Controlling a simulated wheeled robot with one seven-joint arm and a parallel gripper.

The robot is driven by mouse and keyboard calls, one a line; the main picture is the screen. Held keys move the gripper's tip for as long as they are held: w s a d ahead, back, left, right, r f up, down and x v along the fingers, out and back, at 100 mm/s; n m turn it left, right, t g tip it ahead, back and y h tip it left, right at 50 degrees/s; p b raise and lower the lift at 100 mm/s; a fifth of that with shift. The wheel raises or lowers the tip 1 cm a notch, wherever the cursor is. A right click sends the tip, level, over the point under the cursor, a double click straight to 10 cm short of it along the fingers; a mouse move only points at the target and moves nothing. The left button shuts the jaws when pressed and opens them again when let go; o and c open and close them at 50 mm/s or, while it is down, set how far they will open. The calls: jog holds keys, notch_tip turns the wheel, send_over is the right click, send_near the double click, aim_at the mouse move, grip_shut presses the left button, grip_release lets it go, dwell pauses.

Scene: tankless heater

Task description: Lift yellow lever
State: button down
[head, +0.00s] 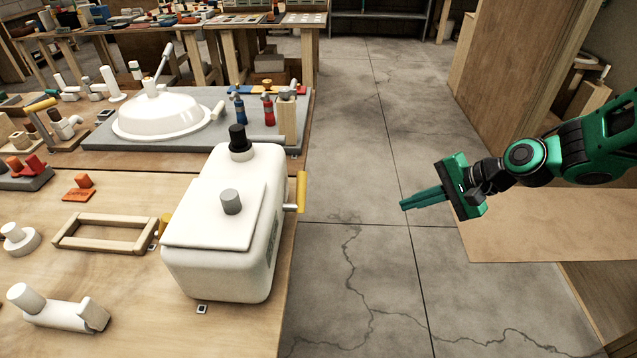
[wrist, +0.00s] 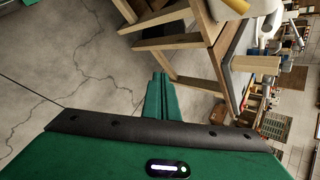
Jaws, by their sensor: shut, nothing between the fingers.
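A white box-shaped heater (head: 228,225) lies on the wooden table. A yellow lever (head: 301,192) stands upright on a short metal stem at its right side, by the table edge. A second yellow piece (head: 164,224) shows partly behind the heater's left side. My gripper (head: 403,205) is shut and empty, over the floor to the right of the lever and well apart from it. In the wrist view its closed green fingers (wrist: 161,78) point toward the floor and table legs. A yellow piece at that view's top edge (wrist: 238,5) is cut off, so I cannot tell whether it is the lever.
A grey board with a white sink-like dome (head: 160,115), a blue bottle (head: 239,108) and a red bottle (head: 269,110) is behind the heater. A wooden frame (head: 105,233) lies left of it. Open floor (head: 365,260) separates the table from a wooden panel (head: 550,225) at right.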

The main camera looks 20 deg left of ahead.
aim_at(301, 193)
jog(key=w+a+f+m+y, duration=0.2)
jog(key=a+m+y, duration=0.25)
jog(key=a, duration=1.85)
jog(key=shift+n+y, duration=0.25)
jog(key=shift+n, duration=0.2)
jog(key=shift+s+r, duration=1.45)
jog(key=shift+s, duration=0.05)
jog(key=shift+s+r, duration=0.55)
jog(key=shift+r, duration=0.05)
